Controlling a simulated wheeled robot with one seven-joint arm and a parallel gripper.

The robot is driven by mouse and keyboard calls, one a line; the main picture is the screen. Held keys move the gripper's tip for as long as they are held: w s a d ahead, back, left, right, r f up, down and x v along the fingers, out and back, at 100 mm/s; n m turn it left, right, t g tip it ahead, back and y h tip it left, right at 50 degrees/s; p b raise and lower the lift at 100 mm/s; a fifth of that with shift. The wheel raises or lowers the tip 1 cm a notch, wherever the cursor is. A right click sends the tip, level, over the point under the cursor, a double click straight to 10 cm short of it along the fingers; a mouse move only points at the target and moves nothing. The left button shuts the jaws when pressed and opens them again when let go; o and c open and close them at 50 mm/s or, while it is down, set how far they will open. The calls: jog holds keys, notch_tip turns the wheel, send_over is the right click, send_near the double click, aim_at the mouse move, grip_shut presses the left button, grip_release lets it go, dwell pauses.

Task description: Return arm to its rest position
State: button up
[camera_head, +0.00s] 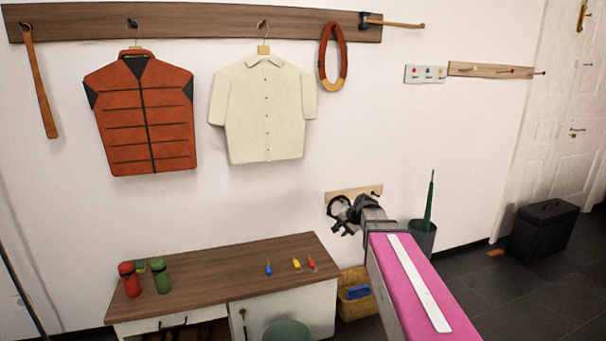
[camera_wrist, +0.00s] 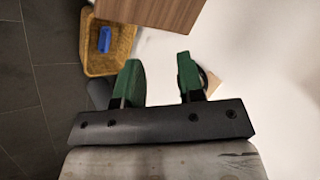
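My gripper (camera_head: 345,216) is at the end of my pink arm, stretched out toward the wall, right of the wooden-topped cabinet (camera_head: 215,265). In the wrist view my gripper (camera_wrist: 159,78) shows two green-tipped fingers spread apart with nothing between them. Behind it in the head view is a small wooden hook board (camera_head: 353,193) on the wall, partly hidden by the gripper. A dark round shape beside the gripper is too small to identify.
Below the gripper a wicker basket (camera_head: 352,302) holds a blue item (camera_head: 358,291). A grey bin (camera_head: 422,238) with a green umbrella (camera_head: 429,203) stands behind my arm. A black box (camera_head: 543,230) stands by the door. Red (camera_head: 130,280) and green (camera_head: 160,277) bottles stand on the cabinet.

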jog(key=s+d+f+n+g+h, duration=0.2)
jog(key=s+f, duration=0.4)
jog(key=s, duration=0.5)
jog(key=s+d+f+n+g+h, duration=0.2)
jog(key=s+f, duration=0.5)
jog(key=s, duration=0.4)
jog(key=n+g+h, duration=0.1)
jog(key=n, duration=0.1)
jog(key=shift+s+f+n, duration=0.25)
jog(key=shift+s+n, duration=0.15)
